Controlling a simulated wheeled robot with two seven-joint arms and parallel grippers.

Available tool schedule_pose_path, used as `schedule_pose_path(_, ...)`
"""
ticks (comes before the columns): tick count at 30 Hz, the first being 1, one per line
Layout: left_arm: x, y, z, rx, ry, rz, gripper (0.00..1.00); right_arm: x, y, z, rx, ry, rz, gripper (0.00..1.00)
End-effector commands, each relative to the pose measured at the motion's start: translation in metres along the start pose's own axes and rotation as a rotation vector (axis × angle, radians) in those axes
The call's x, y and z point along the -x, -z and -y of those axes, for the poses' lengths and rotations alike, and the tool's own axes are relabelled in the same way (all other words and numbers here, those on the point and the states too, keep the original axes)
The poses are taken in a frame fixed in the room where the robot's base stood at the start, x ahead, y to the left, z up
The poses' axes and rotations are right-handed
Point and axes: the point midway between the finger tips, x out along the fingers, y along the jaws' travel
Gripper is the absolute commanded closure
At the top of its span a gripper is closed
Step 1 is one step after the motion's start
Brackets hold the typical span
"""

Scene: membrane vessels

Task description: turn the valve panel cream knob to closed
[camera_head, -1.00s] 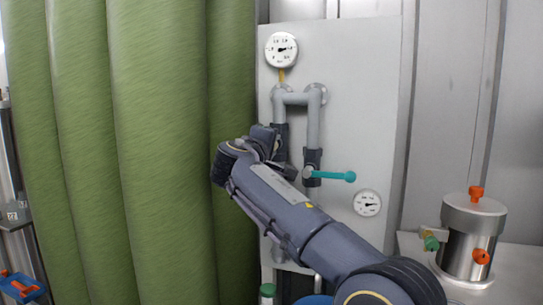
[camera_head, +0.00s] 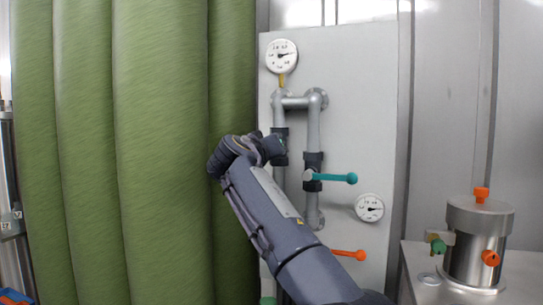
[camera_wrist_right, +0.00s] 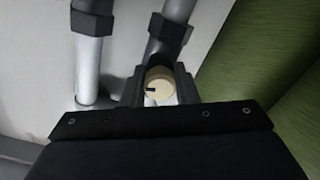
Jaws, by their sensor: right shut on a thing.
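The valve panel (camera_head: 365,90) is a pale grey upright board with grey pipes and dark fittings. The cream knob (camera_wrist_right: 158,84) shows in the right wrist view, round-faced with a short dark mark at its left edge. My right gripper (camera_wrist_right: 160,92) has its dark fingers on both sides of the knob and is shut on it. In the head view my right gripper (camera_head: 271,148) is at the left pipe, and the knob is hidden there behind it. My left gripper is not in view.
A teal lever (camera_head: 335,177) sticks out right of my wrist, and an orange lever (camera_head: 348,254) lies lower. Two gauges, upper (camera_head: 282,57) and lower (camera_head: 369,208), are on the panel. Green padded columns (camera_head: 160,150) stand close on the left. A steel vessel (camera_head: 475,245) stands at right.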

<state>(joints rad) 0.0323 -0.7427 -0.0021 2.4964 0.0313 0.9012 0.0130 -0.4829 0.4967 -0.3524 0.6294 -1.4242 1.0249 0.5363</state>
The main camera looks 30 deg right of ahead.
Motion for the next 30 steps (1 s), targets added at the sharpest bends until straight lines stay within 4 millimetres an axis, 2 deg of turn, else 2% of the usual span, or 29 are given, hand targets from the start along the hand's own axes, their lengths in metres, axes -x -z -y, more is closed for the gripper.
schedule_pose_path(12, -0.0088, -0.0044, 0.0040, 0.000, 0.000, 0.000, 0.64, -0.0002, -0.0026, 0.0025, -0.200, 0.001, 0.006, 0.96)
schedule_pose_path(29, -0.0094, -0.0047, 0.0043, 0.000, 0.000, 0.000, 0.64, -0.0002, -0.0021, 0.0021, -0.234, 0.001, 0.006, 0.96)
schedule_pose_path(30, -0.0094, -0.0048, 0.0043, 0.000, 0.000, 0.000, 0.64, -0.0002, -0.0021, 0.0021, -0.234, 0.001, 0.006, 0.72)
